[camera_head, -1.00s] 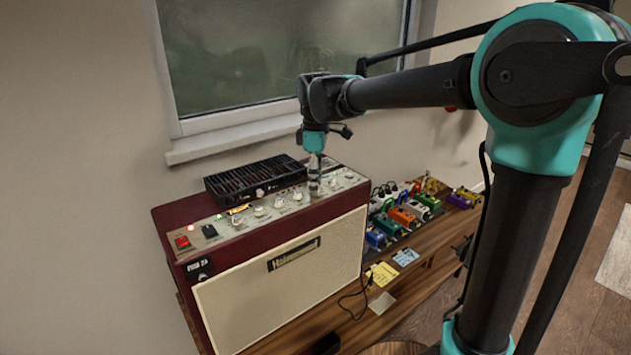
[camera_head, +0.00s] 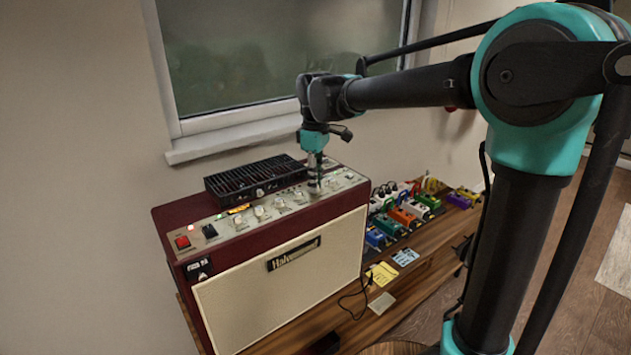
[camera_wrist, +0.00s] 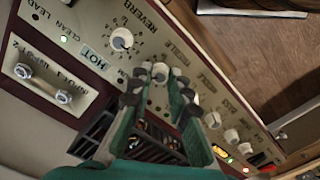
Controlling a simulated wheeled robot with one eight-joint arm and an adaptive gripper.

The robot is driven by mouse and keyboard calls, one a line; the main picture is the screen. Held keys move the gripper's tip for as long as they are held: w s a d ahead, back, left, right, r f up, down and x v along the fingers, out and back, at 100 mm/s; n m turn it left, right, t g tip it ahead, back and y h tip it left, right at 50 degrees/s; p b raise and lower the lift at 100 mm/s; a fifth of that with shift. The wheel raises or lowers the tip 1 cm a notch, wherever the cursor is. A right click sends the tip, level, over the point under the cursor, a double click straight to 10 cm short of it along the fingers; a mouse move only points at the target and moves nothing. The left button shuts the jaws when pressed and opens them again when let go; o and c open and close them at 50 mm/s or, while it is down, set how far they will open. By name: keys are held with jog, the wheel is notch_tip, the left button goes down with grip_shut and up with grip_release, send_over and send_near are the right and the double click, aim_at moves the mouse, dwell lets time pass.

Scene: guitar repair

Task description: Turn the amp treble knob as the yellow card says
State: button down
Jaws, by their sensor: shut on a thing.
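The amp (camera_head: 290,290) is dark red with a cream front and a row of pale knobs along its top panel. My gripper (camera_head: 314,190) points down at the right part of that row. In the wrist view my gripper (camera_wrist: 161,78) has its black fingertips on both sides of a pale knob (camera_wrist: 160,71), shut on it. This knob sits beside the REVERB knob (camera_wrist: 121,39); its own label is too blurred to read surely. The fingers partly hide it, so its pointer setting cannot be told. The yellow card (camera_head: 381,274) lies on the wooden bench; its writing is too small to read.
A black slotted box (camera_head: 256,180) stands on the amp behind the knobs. More knobs (camera_wrist: 212,119) lie close beside my fingers. Several coloured pedals (camera_head: 402,217) and a blue card (camera_head: 405,257) are right of the amp. A window (camera_head: 280,60) is behind.

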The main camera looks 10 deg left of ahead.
jog(key=m, duration=1)
jog(key=shift+m, duration=2.5)
jog(key=c, duration=1.4)
grip_release()
jog(key=shift+c, duration=0.2)
notch_tip(320, 180, up, 12)
